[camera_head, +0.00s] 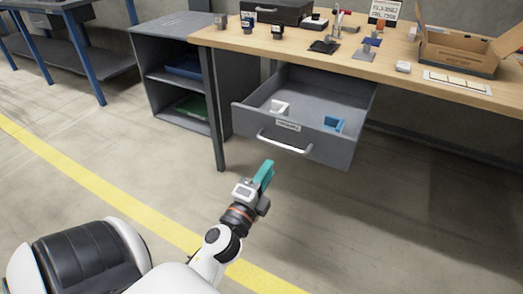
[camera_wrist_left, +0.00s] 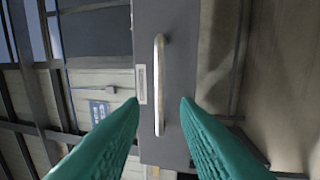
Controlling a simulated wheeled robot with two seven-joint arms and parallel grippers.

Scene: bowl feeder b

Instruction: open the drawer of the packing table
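The grey drawer (camera_head: 335,146) of the packing table (camera_head: 300,46) stands pulled out, and its inside shows. It holds a white piece (camera_head: 279,107) and a blue piece (camera_head: 333,124). A silver bar handle (camera_head: 284,143) runs across its front below a label. My left gripper (camera_head: 265,170) is just in front of and below the handle, apart from it. In the left wrist view its two teal fingers (camera_wrist_left: 160,103) are spread with nothing between the tips. The handle (camera_wrist_left: 159,80) and drawer front (camera_wrist_left: 182,50) lie ahead of them. My right gripper is not in view.
The tabletop holds an open cardboard box (camera_head: 458,55), a black case (camera_head: 277,11) and several small parts. A grey shelf unit (camera_head: 172,70) with blue and green bins stands to the left. The floor in front of the drawer is clear, with a yellow line (camera_head: 110,178).

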